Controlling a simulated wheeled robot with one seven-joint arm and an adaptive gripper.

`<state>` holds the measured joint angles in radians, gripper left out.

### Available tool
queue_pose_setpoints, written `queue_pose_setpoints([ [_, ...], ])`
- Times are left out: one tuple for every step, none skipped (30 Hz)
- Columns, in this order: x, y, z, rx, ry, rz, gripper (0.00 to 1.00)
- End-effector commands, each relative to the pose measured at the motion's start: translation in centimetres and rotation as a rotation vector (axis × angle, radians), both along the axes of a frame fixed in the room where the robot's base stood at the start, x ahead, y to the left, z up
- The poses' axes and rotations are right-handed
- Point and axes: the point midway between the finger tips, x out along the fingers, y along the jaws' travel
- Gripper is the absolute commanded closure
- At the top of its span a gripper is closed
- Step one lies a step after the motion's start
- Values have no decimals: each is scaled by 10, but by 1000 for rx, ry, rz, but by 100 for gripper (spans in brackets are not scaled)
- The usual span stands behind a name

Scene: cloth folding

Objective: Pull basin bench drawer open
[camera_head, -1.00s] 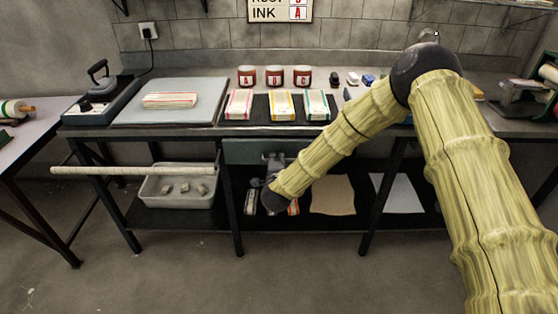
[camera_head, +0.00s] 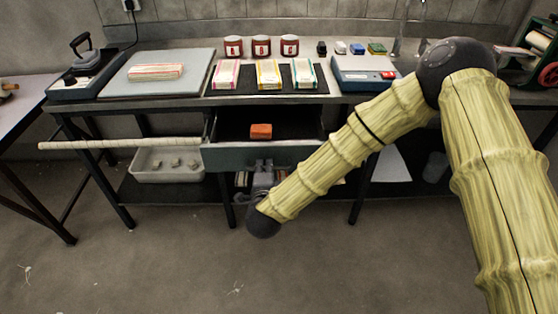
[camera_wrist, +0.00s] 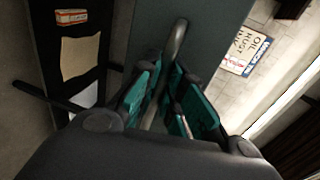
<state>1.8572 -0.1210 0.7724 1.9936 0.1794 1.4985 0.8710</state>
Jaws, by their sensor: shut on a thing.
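The drawer (camera_head: 222,158) under the bench (camera_head: 205,101) stands open in the head view. Its grey-green front is pulled out toward me, and its dark inside shows an orange-red block (camera_head: 261,131). My gripper (camera_head: 263,167) is at the middle of the drawer front, partly hidden by my arm. In the wrist view the green finger pads of my gripper (camera_wrist: 164,103) are shut around the curved metal handle (camera_wrist: 177,42). The drawer front (camera_wrist: 208,35) is right behind the handle.
A long pale pole (camera_head: 120,143) juts out left of the drawer, above a white tub (camera_head: 145,172) on the lower shelf. Striped cloths, red jars and a blue scale (camera_head: 365,76) are on the bench top. The floor in front is clear.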

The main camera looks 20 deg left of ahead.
Motion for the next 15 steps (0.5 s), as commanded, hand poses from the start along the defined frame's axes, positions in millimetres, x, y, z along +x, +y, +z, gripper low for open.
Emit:
queue_pose_setpoints([
  [-3, 1, 0, -1, 1, 3, 100],
  [-4, 2, 0, 0, 1, 5, 100],
  [-5, 3, 0, 0, 1, 6, 100],
  [-5, 3, 0, 0, 1, 7, 100],
  [-6, 3, 0, 0, 1, 7, 100],
  [-6, 4, 0, 0, 1, 7, 100],
  [-6, 3, 0, 0, 1, 7, 100],
  [-6, 3, 0, 0, 1, 7, 100],
  [-6, 3, 0, 0, 1, 7, 100],
  [-6, 3, 0, 0, 1, 7, 100],
  [-6, 3, 0, 0, 1, 7, 100],
  [-6, 3, 0, 0, 1, 7, 100],
  [-6, 3, 0, 0, 1, 7, 100],
  [-6, 3, 0, 0, 1, 7, 87],
  [-5, 3, 0, 0, 1, 7, 80],
])
